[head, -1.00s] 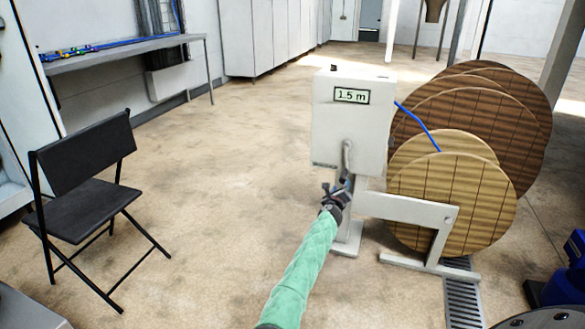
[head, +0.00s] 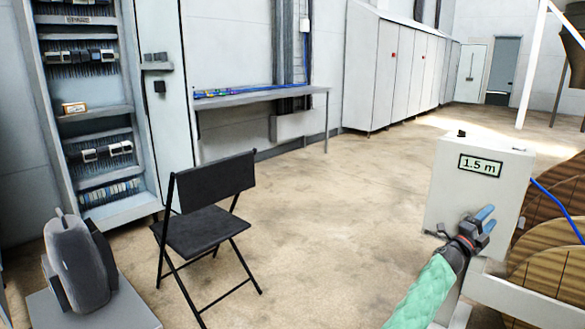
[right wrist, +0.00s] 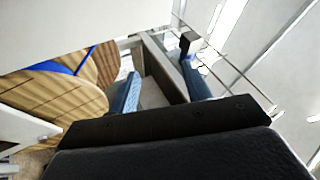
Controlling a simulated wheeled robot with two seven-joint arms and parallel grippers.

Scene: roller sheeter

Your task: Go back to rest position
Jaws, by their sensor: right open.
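My right gripper (head: 482,221) is in front of the lower part of the white sheeter box (head: 470,190) in the head view. Its blue-tipped fingers are apart with nothing between them. The box carries a display (head: 480,165) reading "1.5 m". The crank on its front is mostly hidden behind my gripper and arm. In the right wrist view my right gripper (right wrist: 160,90) shows its two blue fingers spread, with empty space between them. My left gripper is in neither view.
Wooden reels (head: 550,255) with a blue cable (head: 556,209) stand right of the box. A black folding chair (head: 205,228) stands left, near an open electrical cabinet (head: 100,120) and a grey rounded device (head: 78,262). Open floor (head: 330,220) lies between chair and box.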

